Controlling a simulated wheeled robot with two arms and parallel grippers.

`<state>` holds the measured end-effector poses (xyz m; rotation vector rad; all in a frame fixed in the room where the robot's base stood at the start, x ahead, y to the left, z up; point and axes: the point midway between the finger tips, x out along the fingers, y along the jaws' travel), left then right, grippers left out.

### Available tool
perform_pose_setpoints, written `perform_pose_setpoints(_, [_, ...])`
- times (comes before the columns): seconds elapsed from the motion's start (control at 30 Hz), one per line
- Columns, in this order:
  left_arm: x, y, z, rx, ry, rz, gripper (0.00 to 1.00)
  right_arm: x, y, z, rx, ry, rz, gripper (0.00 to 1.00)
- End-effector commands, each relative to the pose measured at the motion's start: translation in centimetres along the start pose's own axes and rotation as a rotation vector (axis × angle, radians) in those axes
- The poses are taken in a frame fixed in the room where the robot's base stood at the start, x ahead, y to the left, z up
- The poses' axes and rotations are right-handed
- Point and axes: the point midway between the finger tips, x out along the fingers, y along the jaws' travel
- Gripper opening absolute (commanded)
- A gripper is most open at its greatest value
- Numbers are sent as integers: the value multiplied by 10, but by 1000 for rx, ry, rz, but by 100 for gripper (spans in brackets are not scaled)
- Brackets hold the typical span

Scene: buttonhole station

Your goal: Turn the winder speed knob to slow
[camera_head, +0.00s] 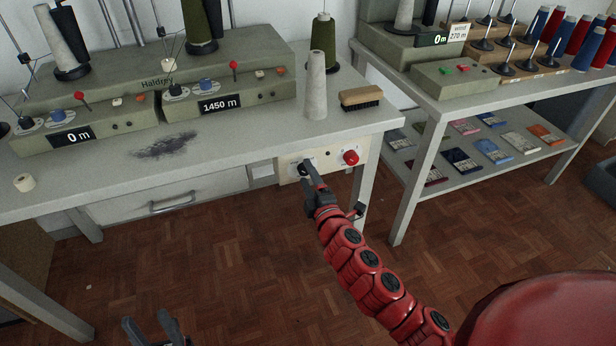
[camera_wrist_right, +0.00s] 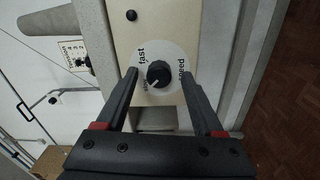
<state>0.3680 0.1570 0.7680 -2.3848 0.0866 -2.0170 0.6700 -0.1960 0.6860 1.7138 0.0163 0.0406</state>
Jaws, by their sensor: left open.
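The winder speed knob (camera_wrist_right: 159,73) is black and round, on a white dial marked "fast", "slow" and "speed", on a cream panel (camera_head: 290,170) under the table's front edge. A white mark at the knob's lower left seems to point towards the "slow" label. My right gripper (camera_wrist_right: 160,76) is open, with one finger on each side of the knob and gaps between. In the head view my right gripper (camera_head: 307,172) is at the panel and partly hides the knob. My left gripper (camera_head: 157,326) is open and empty at the bottom edge, away from the table.
A red button (camera_head: 351,157) and a small black button (camera_head: 327,153) share the panel. On the tabletop above are a grey cone (camera_head: 316,90), a brush (camera_head: 361,98) and winders with displays (camera_head: 221,105). A drawer handle (camera_head: 172,203) is to the left. The floor in front is clear.

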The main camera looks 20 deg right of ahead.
Motion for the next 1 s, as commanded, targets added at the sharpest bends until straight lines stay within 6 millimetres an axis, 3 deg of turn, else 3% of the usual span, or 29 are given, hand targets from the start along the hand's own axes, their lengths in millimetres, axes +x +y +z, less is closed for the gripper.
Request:
perform_pose_setpoints(0.23, [0, 0, 0, 0, 0, 0, 50, -2, 0, 0, 0, 0, 0, 69])
perform_pose_setpoints(0.37, [3, 0, 0, 0, 0, 0, 50, -15, 2, 0, 0, 1, 1, 69])
perform_pose_setpoints(0.8, [18, -1, -3, 0, 0, 0, 50, -125, 2, 1, 3, -5, -3, 69])
perform_pose_setpoints(1.0, [26, -1, -4, 0, 0, 0, 50, -159, 0, 2, 1, -5, -4, 69])
